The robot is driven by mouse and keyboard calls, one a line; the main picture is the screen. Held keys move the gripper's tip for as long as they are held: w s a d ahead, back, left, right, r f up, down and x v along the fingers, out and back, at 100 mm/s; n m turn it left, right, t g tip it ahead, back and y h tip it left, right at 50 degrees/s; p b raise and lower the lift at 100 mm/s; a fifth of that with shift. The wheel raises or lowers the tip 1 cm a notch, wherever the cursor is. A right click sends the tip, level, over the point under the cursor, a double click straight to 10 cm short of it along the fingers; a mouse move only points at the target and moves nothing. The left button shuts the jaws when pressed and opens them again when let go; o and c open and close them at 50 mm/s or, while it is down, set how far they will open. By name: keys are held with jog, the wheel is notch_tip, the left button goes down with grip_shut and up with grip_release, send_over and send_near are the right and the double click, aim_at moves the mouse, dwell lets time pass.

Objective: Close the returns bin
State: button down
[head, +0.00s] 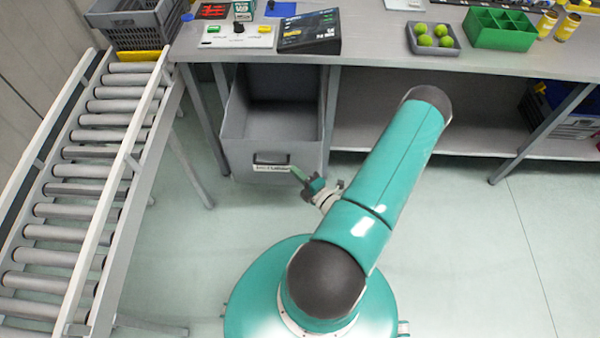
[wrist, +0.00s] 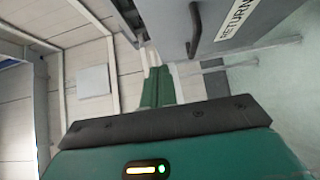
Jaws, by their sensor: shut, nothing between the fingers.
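The returns bin (head: 272,135) is a grey, open-topped drawer under the workbench. It is pulled out toward me, and its inside shows empty. Its front has a dark handle (head: 272,158) and a white label. In the wrist view the bin front (wrist: 175,22) is at the top, with the handle (wrist: 194,32) and a label (wrist: 238,20) reading "RETURN", partly cut off. My gripper (head: 295,172) is shut and empty, by the lower right part of the bin front. In the wrist view its green fingers (wrist: 157,85) are together, below and left of the handle. I cannot tell whether they touch the bin.
A roller conveyor (head: 85,190) stands at left, with a grey crate (head: 135,28) at its far end. The workbench (head: 375,55) carries a green divided box (head: 500,30) and a grey tray (head: 410,42) with several green balls. The floor (head: 470,240) at right is clear.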

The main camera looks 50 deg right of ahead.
send_near(278, 144)
jog(key=w+a, duration=0.2)
jog(key=w, duration=0.2)
jog(key=shift+w+d, duration=0.65)
jog(key=shift+d, duration=0.15)
jog(key=shift+w+d, duration=0.3)
jog(key=shift+d, duration=0.1)
jog(key=shift+d, duration=0.1)
